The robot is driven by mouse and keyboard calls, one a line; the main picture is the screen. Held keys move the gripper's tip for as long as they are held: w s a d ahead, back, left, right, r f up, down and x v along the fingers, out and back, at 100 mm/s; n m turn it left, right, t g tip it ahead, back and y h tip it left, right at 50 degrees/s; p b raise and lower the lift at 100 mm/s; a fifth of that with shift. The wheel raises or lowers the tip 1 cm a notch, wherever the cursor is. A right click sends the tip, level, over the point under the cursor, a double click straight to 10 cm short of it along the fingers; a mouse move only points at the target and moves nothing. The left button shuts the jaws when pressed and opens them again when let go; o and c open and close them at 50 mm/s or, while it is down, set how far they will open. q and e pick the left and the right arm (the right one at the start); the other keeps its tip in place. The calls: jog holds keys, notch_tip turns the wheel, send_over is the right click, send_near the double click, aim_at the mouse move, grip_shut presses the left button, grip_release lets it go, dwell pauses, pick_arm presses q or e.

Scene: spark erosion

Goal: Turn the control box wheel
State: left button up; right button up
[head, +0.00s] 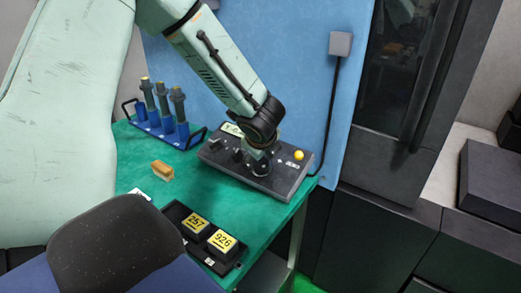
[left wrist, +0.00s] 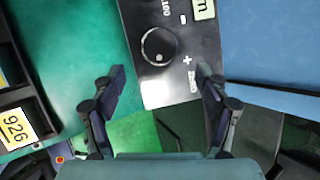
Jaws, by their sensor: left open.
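The control box (head: 228,165) is a dark grey slanted panel at the right end of the green table. Its round black wheel (head: 262,169) sits near the panel's middle, partly covered by my gripper. In the left wrist view the wheel (left wrist: 158,46) lies beyond the fingertips, near a plus and a minus mark. A yellow button (head: 299,155) is to its right in the head view. My left gripper (left wrist: 162,73) is open, its fingers spread over the box with nothing between them. In the head view it points down just above the wheel; contact cannot be told. My right gripper is not in view.
A blue rack (head: 163,134) with several grey cylinders stands at the back left. A tan block (head: 162,171) lies on the table (head: 135,160). A black tray (head: 222,262) holds two yellow-labelled blocks in front. A dark chair (head: 115,245) is nearest. A blue panel (head: 305,75) rises behind the box.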

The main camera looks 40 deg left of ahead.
pick_arm(q)
jog(key=shift+v, duration=1.8)
